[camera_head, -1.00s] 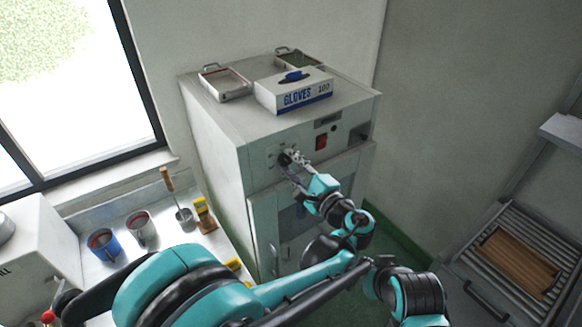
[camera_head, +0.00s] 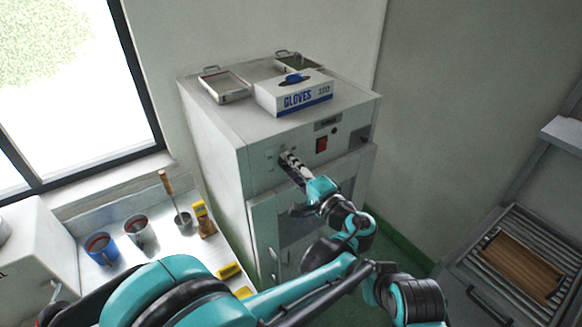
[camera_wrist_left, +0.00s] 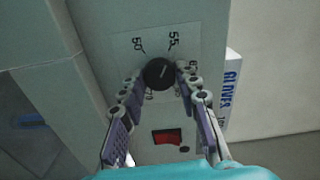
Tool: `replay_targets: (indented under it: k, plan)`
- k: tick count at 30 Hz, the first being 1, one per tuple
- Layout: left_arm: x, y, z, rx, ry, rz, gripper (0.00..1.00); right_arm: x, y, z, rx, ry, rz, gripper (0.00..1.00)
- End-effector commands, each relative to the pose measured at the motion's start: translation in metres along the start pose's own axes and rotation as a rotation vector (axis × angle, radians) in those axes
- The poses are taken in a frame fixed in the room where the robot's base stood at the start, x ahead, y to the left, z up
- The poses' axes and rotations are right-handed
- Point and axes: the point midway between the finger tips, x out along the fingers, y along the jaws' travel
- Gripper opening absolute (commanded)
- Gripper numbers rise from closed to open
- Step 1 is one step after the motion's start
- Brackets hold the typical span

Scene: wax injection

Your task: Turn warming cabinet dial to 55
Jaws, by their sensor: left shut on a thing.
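The warming cabinet (camera_head: 215,150) is a tall pale grey box against the wall. Its black round dial (camera_wrist_left: 159,73) sits between my left gripper's fingers in the left wrist view. Printed numbers 50 and 55 stand above the dial, with another number partly hidden at the right finger. A short pale mark on the dial tilts toward the 55 side; its exact reading is hard to tell. My left gripper (camera_head: 285,157) is at the cabinet's front panel and shut on the dial, hiding it in the head view. My right gripper is not in view.
A red switch (camera_head: 321,145) is right of the dial. A glove box (camera_head: 293,97) and metal trays (camera_head: 226,92) stand on the cabinet. Mugs (camera_head: 101,249) and a wooden-handled tool (camera_head: 167,190) are on the left counter. A roller rack (camera_head: 475,262) is at right.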

Motion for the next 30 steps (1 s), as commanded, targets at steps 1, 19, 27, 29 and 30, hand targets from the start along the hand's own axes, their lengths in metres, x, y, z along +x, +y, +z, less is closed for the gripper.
replay_targets:
  k: [1, 19, 27, 29, 30]
  plan:
    - [0.002, -0.003, -0.001, 0.002, 0.0, -0.008, 0.03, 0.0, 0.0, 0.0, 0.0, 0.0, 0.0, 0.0]
    - [0.0, -0.002, 0.0, 0.002, 0.0, -0.003, 0.53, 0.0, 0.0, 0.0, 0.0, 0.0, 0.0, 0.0]
    - [0.001, -0.037, -0.003, 0.003, 0.0, -0.005, 0.53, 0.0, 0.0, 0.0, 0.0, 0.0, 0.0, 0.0]
    - [0.001, -0.051, -0.004, 0.003, 0.001, -0.007, 0.61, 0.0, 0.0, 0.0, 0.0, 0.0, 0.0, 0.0]
    - [0.001, -0.06, -0.005, 0.003, 0.001, -0.008, 0.7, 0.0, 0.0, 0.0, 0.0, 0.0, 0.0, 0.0]
